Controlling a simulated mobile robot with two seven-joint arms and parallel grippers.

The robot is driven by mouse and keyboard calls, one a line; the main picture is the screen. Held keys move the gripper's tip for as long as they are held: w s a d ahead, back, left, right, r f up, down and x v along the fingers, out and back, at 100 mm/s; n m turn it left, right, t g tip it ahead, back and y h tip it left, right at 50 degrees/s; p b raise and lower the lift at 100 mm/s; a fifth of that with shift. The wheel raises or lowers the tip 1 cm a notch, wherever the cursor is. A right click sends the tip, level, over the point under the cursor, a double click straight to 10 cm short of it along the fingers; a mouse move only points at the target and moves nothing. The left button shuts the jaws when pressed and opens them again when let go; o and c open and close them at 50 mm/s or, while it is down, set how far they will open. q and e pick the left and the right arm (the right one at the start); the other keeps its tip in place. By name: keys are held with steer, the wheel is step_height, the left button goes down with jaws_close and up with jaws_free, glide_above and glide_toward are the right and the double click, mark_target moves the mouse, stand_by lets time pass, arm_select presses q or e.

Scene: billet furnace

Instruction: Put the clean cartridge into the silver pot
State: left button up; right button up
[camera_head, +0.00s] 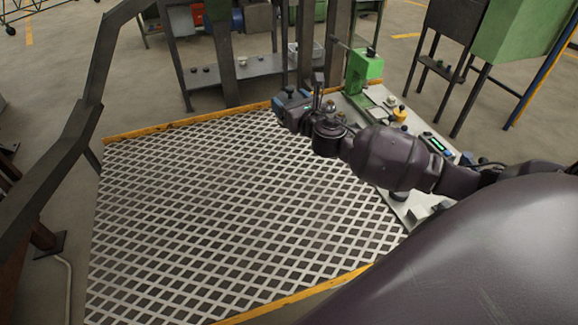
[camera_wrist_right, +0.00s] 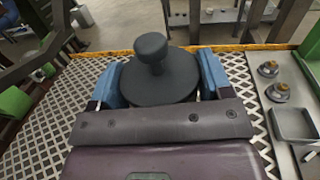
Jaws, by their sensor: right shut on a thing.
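My right gripper (camera_head: 291,100) is above the far right part of the grating, beside the workbench's far left side. In the right wrist view, its blue fingers (camera_wrist_right: 163,78) are shut on a dark round lid-like piece with a knob (camera_wrist_right: 152,50). The fingers grip it from both sides, with the knob upward. Two small silver pieces with brass-coloured tops (camera_wrist_right: 268,69) (camera_wrist_right: 278,91) stand on the bench at right; I cannot tell whether either is the cartridge. I cannot clearly make out the silver pot. My left gripper is out of view.
The pale workbench (camera_head: 421,205) holds a green press-like device (camera_head: 364,65), a yellow-topped piece (camera_head: 399,113) and a box with a green display (camera_head: 437,145). A grey tray (camera_wrist_right: 293,125) lies on it. The grating (camera_head: 220,210) has yellow edges and is clear. A dark rail (camera_head: 75,145) stands at left.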

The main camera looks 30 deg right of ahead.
step_height(320, 180, down, 7)
steer(key=shift+r+b, duration=0.2)
steer(key=shift+b, duration=0.8)
step_height(320, 180, down, 12)
steer(key=b, duration=0.5)
steer(key=shift+b, duration=0.3)
steer(key=shift+f, duration=0.4)
steer(key=shift+b, duration=0.3)
steer(key=shift+r, duration=0.15)
steer(key=shift+f, duration=0.25)
steer(key=o, duration=0.9)
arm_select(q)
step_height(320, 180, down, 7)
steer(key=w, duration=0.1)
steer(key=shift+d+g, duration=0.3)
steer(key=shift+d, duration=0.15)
arm_select(e)
steer(key=shift+o, duration=0.4)
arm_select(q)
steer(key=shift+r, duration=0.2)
arm_select(e)
steer(key=shift+r, duration=0.1)
